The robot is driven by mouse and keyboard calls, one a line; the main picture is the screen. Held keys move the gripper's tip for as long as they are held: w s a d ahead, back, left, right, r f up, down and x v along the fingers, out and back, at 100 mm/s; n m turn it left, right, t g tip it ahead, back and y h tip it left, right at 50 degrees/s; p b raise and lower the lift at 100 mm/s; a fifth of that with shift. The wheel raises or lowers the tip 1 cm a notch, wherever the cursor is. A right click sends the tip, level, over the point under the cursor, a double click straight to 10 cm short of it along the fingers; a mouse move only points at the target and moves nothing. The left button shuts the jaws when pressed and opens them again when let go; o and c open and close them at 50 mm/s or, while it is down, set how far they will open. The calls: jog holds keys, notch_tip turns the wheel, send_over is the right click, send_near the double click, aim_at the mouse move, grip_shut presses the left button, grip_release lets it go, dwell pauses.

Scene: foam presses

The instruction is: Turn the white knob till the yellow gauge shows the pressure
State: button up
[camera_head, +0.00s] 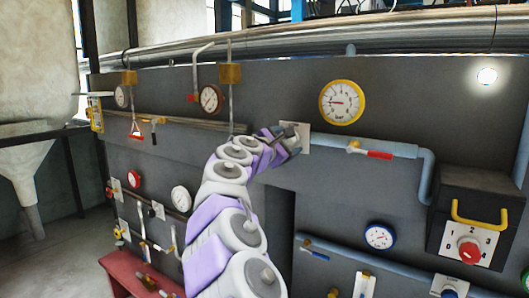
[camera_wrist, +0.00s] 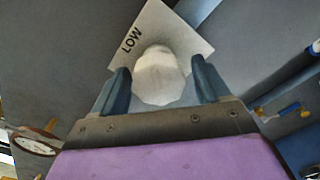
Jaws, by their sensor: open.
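The yellow-rimmed gauge (camera_head: 342,102) is on the dark panel, right of and above my gripper (camera_head: 290,141) in the head view. Its needle seems to point left; the digits are too small to read. In the wrist view the white knob (camera_wrist: 158,76) stands in front of a white plate (camera_wrist: 178,30) marked LOW. My gripper (camera_wrist: 160,70) is open with one finger on each side of the knob; I cannot tell whether either touches it. In the head view the plate (camera_head: 303,137) shows behind my gripper, and the knob is mostly hidden.
A blue pipe (camera_head: 380,146) with a red-handled valve (camera_head: 370,153) runs right of the plate. A dark box (camera_head: 478,215) with a yellow handle and red knob (camera_head: 469,250) is at the right. Other gauges, including a blue one (camera_head: 380,236), are on the panel.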

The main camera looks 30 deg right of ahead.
jog(key=b+v, duration=0.2)
jog(key=v, duration=1.4)
jog(key=shift+w+f, duration=0.1)
